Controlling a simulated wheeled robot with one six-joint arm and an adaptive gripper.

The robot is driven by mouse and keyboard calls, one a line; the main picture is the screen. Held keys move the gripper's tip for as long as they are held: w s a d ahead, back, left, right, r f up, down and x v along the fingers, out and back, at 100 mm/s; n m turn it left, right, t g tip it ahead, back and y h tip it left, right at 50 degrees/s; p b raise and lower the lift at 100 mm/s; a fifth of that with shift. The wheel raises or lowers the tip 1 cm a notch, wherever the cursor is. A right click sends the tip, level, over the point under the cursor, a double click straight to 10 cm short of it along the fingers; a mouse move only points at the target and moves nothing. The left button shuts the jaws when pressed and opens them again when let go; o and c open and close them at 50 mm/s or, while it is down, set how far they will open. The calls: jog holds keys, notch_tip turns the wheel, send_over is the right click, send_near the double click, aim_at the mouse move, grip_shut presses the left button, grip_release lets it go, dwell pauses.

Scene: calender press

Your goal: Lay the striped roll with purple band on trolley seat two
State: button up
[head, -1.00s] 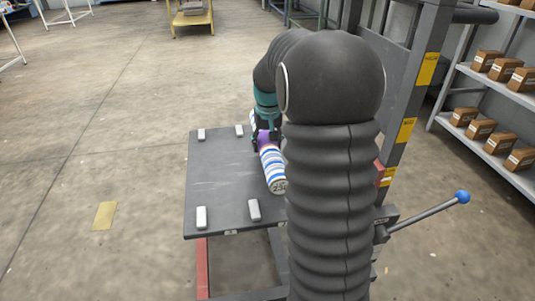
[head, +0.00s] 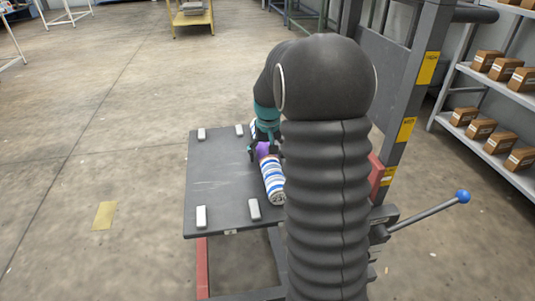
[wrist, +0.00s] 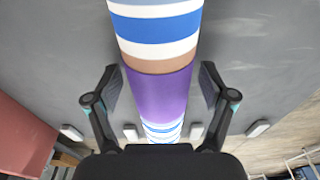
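The striped roll (head: 274,184), blue and white with a purple band, lies lengthwise low over the dark trolley top (head: 222,180), just right of the light blocks there. It looks down on the surface, though contact is hard to see. In the wrist view the roll (wrist: 157,30) runs through the middle, its purple band (wrist: 158,96) between the fingers of my gripper (wrist: 159,82). The fingers are spread, with a small gap on each side of the band. My gripper (head: 262,152) also shows in the head view, partly hidden by my arm. The trolley's right part is hidden.
Light blocks stand on the trolley top, at the near edge (head: 201,217) and (head: 254,209) and the far edge (head: 201,134). A lever with a blue knob (head: 462,196) and a grey frame stand at right. Shelves with brown boxes (head: 482,129) are farther right. Floor at left is open.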

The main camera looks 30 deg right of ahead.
jog(key=r, duration=0.3)
jog(key=s+r, duration=0.1)
jog(key=r, duration=0.7)
jog(key=shift+s+a+r+p, duration=0.1)
jog(key=shift+s+a+p, duration=0.1)
jog(key=shift+p, duration=0.15)
jog(key=shift+s+a+r, duration=0.1)
jog(key=shift+r, duration=0.4)
jog(key=s+a+n+t, duration=0.1)
jog(key=s+a+t, duration=0.1)
jog(key=s+a, duration=0.6)
jog(key=s+a+n+t, duration=0.2)
jog(key=s+a, duration=0.6)
jog(key=s, duration=1)
jog(key=shift+s, duration=0.3)
jog(key=shift+r, duration=0.1)
jog(key=shift+c, duration=0.2)
